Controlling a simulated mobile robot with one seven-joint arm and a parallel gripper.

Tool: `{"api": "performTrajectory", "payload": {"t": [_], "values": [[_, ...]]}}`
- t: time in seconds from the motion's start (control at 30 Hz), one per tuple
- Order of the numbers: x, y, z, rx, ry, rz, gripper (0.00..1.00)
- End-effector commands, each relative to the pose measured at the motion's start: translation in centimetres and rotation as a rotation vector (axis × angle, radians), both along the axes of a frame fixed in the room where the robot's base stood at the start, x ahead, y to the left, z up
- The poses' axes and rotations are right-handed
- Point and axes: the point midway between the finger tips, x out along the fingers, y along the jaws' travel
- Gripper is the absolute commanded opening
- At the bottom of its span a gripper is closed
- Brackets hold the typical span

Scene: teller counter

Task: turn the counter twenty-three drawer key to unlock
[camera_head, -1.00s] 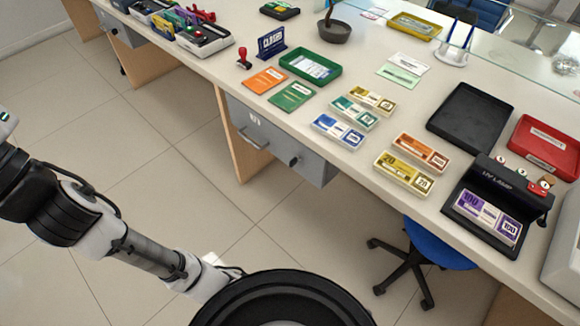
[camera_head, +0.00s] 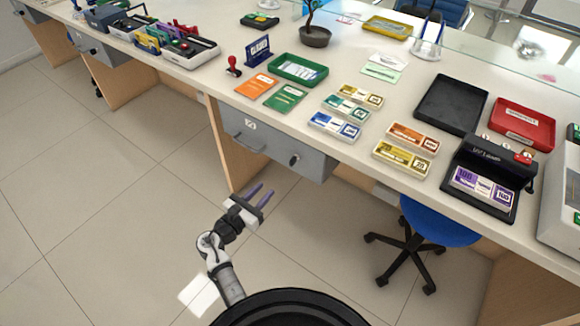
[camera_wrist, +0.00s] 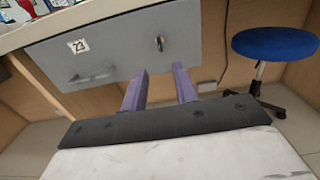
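The grey drawer (camera_head: 268,146) under the counter carries a small white label, which reads 23 in the wrist view (camera_wrist: 78,46). A handle (camera_head: 247,143) is on its left part. A dark key or lock (camera_head: 294,160) is on its right part, and shows as a small dark upright piece in the wrist view (camera_wrist: 159,43). My gripper (camera_head: 263,192) is open and empty, its two purple fingers parted. It is in front of and below the drawer. In the wrist view the fingertips (camera_wrist: 160,78) point at the drawer front below the key, apart from it.
A blue swivel chair (camera_head: 438,225) stands to the right under the counter. A wooden side panel (camera_head: 232,155) is left of the drawer. The countertop (camera_head: 330,155) overhangs the drawer. The floor in front is clear.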

Motion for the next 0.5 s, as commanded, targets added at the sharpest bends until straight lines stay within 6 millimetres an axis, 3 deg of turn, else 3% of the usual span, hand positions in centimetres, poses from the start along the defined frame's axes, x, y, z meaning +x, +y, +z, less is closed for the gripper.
{"api": "performTrajectory", "payload": {"t": [0.17,0.5], "values": [[1.9,-1.5,0.3,0.0,-0.001,-0.004,0.29],[7.8,-5.6,0.3,0.003,-0.002,-0.001,0.29]]}}
